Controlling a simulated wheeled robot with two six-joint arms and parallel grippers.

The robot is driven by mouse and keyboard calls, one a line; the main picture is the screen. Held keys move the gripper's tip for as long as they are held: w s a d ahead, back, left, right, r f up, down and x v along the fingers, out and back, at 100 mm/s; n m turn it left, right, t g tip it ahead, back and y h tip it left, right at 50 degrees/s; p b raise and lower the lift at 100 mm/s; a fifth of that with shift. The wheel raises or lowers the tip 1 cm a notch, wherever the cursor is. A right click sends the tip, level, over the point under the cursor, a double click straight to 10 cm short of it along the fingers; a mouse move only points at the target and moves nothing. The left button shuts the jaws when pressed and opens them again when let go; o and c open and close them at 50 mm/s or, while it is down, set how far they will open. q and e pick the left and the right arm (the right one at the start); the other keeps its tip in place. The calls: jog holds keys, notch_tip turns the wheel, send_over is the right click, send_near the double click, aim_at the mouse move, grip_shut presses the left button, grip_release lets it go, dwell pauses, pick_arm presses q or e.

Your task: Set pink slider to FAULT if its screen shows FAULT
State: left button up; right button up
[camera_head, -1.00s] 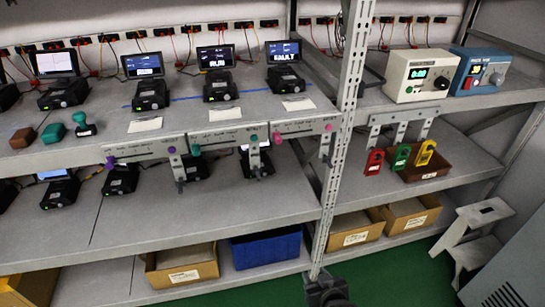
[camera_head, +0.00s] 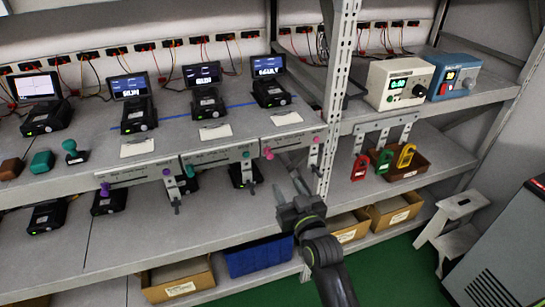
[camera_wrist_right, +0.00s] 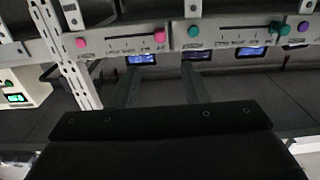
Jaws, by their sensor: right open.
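The pink slider's panel (camera_head: 293,141) is on the front edge of the middle shelf, with a pink knob at its left end (camera_head: 268,153) and another near its right end (camera_head: 316,140). The screen above it (camera_head: 268,65) reads FAULT. My right gripper (camera_head: 287,187) is open and empty, below and in front of the panel, touching nothing visible. In the right wrist view its fingers (camera_wrist_right: 160,88) point at the shelf edge, and the pink knobs (camera_wrist_right: 80,42) and (camera_wrist_right: 159,37) appear beyond them. My left gripper is out of view.
Teal (camera_head: 246,155) and purple (camera_head: 105,189) knobbed panels adjoin on the left. A metal rack post (camera_head: 334,110) stands just right of the pink panel. A blue bin (camera_head: 258,258) and cardboard boxes sit on the lowest shelf. A grey step stool (camera_head: 452,225) stands on the right.

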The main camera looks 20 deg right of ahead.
aim_at(271, 156)
jog(key=w+p, duration=0.1)
jog(key=w, duration=1.1)
jog(key=shift+w+a, duration=0.15)
jog(key=shift+a, duration=0.05)
grip_shut()
